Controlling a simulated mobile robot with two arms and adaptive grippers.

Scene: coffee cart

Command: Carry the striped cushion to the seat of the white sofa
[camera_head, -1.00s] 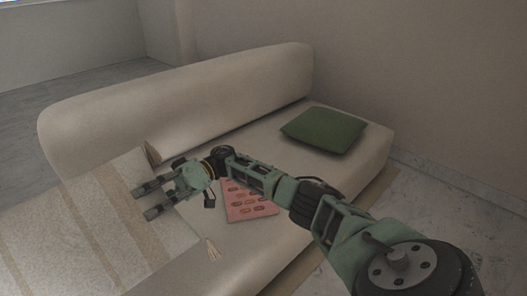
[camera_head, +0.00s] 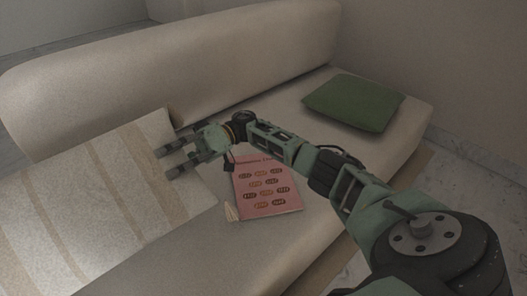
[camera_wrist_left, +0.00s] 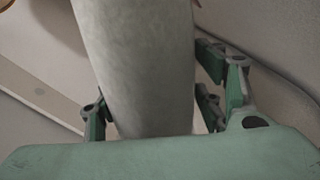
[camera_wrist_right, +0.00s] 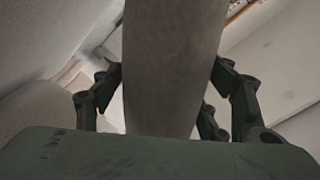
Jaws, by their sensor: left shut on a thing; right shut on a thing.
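The striped cushion (camera_head: 95,205), beige with tan stripes and tassels at its corners, is at the lower left of the head view, tilted, over the near left part of the white sofa (camera_head: 190,65). My right gripper (camera_head: 172,163) is at its right edge, shut on it. In the right wrist view the cushion (camera_wrist_right: 168,70) stands between the fingers. My left gripper (camera_wrist_left: 155,115) is outside the head view; its wrist view shows the cushion (camera_wrist_left: 138,60) held between its fingers. Whether the cushion touches the seat is hidden.
A green cushion (camera_head: 353,102) lies at the right end of the sofa seat. A red booklet (camera_head: 266,188) lies on the seat, just right of my right gripper. Bare seat (camera_head: 285,112) shows between the backrest and these things. A wall stands behind the sofa.

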